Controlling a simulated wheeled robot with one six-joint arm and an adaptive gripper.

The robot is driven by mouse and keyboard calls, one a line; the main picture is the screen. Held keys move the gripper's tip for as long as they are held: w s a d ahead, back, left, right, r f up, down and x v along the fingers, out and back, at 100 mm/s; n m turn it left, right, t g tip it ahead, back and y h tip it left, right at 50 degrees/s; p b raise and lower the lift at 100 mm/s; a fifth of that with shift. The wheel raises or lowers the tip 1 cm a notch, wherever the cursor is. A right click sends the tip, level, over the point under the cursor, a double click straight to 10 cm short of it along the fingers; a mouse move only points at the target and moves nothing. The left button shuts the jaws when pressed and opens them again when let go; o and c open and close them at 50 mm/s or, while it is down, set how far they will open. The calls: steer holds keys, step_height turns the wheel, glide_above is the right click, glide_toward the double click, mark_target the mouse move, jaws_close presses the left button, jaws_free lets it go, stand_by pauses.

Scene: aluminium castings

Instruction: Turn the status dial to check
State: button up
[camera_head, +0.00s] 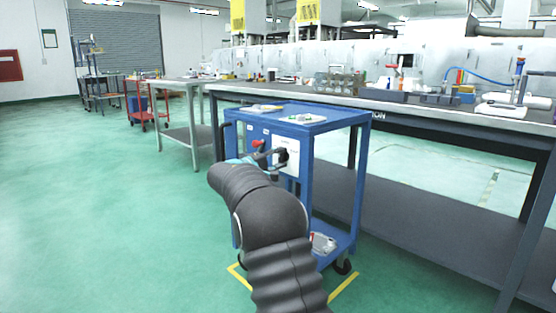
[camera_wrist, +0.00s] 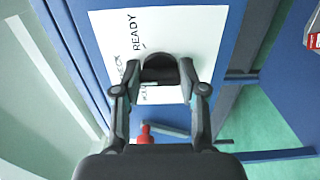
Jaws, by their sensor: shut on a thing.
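The status dial (camera_wrist: 160,68) is a black round knob on a white panel (camera_wrist: 205,30) marked READY and, partly hidden, what looks like CHECK and another word. The panel (camera_head: 292,143) is on the front of a blue cart (camera_head: 330,122). My gripper (camera_wrist: 160,92) reaches the panel, with one finger on each side of the dial, shut on it. Its fingertips and dark housing hide part of the dial, so I cannot tell where the dial points. In the head view my gripper (camera_head: 276,160) covers most of the dial.
A red knob (camera_head: 258,143) sits left of the panel, close to my gripper; it also shows below it in the wrist view (camera_wrist: 145,135). Small parts lie on the cart's top and lower shelf. A long workbench (camera_head: 440,115) stands behind and right. Green floor at left is clear.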

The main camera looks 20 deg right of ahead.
steer(key=o, duration=1.1)
steer(key=shift+d, duration=0.25)
steer(key=shift+o, duration=0.2)
steer(key=shift+a, duration=0.2)
steer(key=shift+s+a, duration=0.15)
steer(key=shift+a, duration=0.35)
steer(key=v, duration=1.1)
